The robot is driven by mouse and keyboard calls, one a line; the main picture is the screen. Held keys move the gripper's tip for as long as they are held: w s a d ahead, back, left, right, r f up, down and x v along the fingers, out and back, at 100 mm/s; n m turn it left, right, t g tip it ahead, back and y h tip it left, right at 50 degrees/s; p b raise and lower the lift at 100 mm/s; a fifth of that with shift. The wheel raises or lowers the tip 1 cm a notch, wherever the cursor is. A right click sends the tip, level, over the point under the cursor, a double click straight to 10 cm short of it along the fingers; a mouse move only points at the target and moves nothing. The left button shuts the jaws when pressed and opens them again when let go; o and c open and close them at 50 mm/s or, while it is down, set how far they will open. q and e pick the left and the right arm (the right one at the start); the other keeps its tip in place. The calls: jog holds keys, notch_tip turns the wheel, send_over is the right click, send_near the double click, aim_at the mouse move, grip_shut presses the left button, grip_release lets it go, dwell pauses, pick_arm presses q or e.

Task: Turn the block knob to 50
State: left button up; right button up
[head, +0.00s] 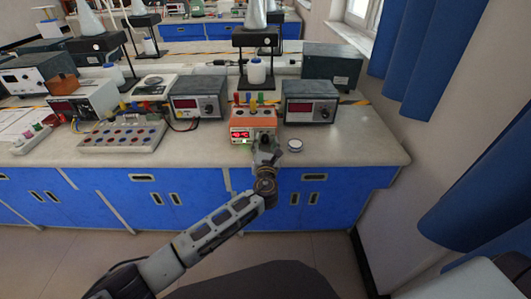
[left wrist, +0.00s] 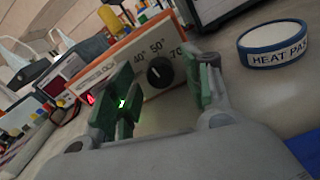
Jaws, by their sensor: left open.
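The orange-and-white block heater (head: 250,122) stands near the front edge of the bench, with a lit red display and a green light on its front. In the left wrist view its white face (left wrist: 140,50) shows a black round knob (left wrist: 159,72) with the numbers 40, 50 and 70 around it. A small pale mark shows on the knob; its exact setting is hard to read. My left gripper (head: 265,150) is in front of the block's right part and hides the knob in the head view. In the wrist view its green-padded fingers (left wrist: 167,85) are open, one either side of the knob, with gaps. My right gripper is out of view.
A round tin labelled HEAT PAS… (left wrist: 273,45) lies right of the block, also visible in the head view (head: 295,145). Power supplies stand left (head: 198,98) and right (head: 311,101) behind it. The bench's front right is clear.

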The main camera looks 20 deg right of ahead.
pick_arm(q)
jog(key=shift+s, duration=0.15)
jog(key=v, duration=1.1)
jog(key=shift+s, duration=0.3)
jog(key=shift+a+n, duration=0.15)
jog(key=shift+n, duration=0.15)
